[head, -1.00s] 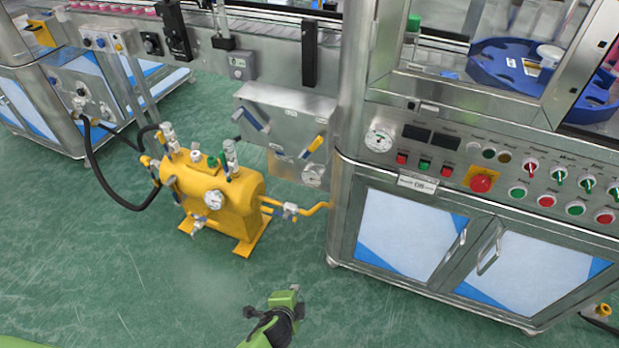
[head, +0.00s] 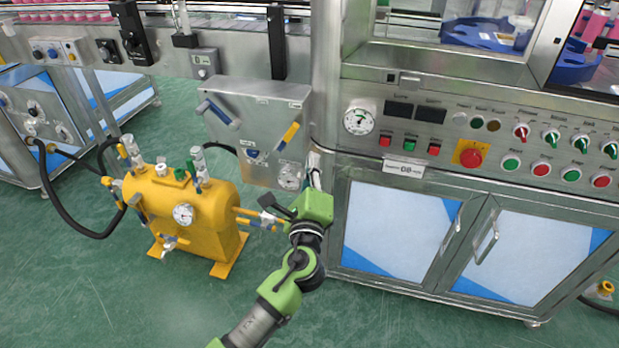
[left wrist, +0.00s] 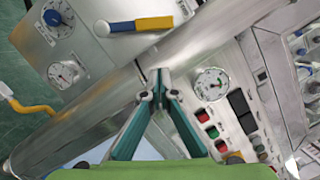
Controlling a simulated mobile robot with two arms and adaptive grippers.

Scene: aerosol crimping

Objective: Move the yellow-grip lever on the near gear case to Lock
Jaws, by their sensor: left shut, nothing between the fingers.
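The near gear case (head: 255,108) is a grey metal box on the machine front. Its yellow-grip lever (head: 289,136) slants up to the right in the head view. In the left wrist view the lever's yellow grip (left wrist: 155,23) lies near the top edge, with a blue section beside it. My left gripper (head: 315,172) is to the right of and below the lever, apart from it, in front of the steel post. In the left wrist view its fingertips (left wrist: 159,80) are together and empty. Any Lock marking is too small to read. My right gripper is not in view.
A blue-grip lever (head: 218,112), a blue-pointer dial (head: 255,155) and a gauge (head: 289,178) share the case. A yellow tank (head: 190,215) with pipes stands below left. The steel post (head: 325,90) and button panel (head: 480,130) are to the right.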

